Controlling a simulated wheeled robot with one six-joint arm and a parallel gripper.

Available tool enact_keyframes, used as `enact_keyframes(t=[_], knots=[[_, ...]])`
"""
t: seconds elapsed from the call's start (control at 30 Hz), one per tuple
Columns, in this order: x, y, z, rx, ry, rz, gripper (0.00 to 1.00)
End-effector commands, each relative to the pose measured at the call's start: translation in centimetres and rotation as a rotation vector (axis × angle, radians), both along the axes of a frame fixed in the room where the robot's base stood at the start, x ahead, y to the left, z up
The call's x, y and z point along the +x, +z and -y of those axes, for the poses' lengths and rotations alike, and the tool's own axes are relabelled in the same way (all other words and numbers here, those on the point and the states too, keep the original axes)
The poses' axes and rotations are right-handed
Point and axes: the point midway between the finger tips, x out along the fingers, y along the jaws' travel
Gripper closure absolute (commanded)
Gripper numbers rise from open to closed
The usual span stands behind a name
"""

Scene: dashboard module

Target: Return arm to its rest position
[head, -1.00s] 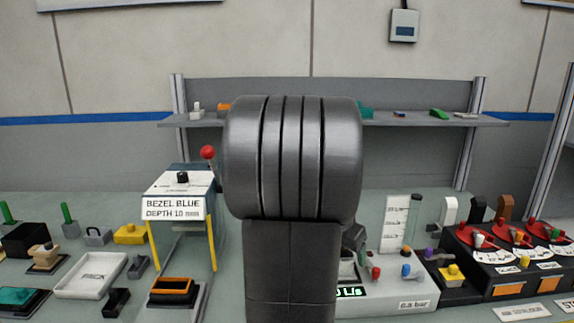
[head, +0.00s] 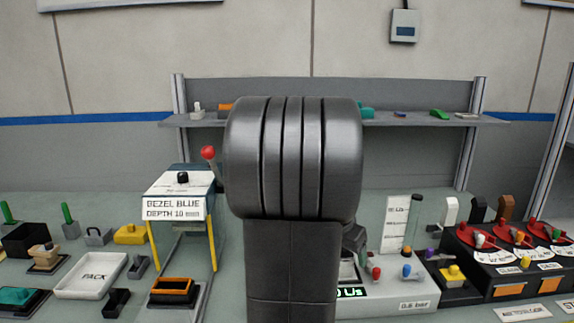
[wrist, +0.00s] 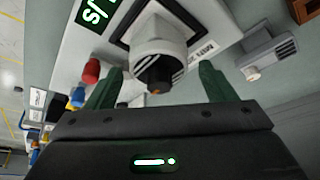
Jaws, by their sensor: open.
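My gripper (wrist: 158,72) shows in the wrist view with its two green fingers spread apart. A white cylindrical part with a black end (wrist: 158,60) stands between the fingers, and I see gaps on both sides of it. It sits on a white panel with a dark square frame and a green display. In the head view my own dark arm link fills the middle and hides my gripper and part of the bench behind it.
The white test unit (head: 395,296) with red and blue knobs stands right of my arm. The bezel station (head: 175,208) with a red-balled lever stands left. A PACK tray (head: 92,290) lies farther left. Black dial boxes (head: 467,262) are at right. A shelf (head: 420,120) runs behind.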

Motion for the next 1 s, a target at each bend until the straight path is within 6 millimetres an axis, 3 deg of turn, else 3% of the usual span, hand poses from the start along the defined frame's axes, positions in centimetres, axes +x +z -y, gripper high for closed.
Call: enact_keyframes(t=[0.63, 1.0], knots=[[-3.5, 11.8, -3.3, 0.0, 0.002, 0.007, 0.23], [-1.4, 4.3, -1.2, 0.0, -0.001, -0.004, 0.23]])
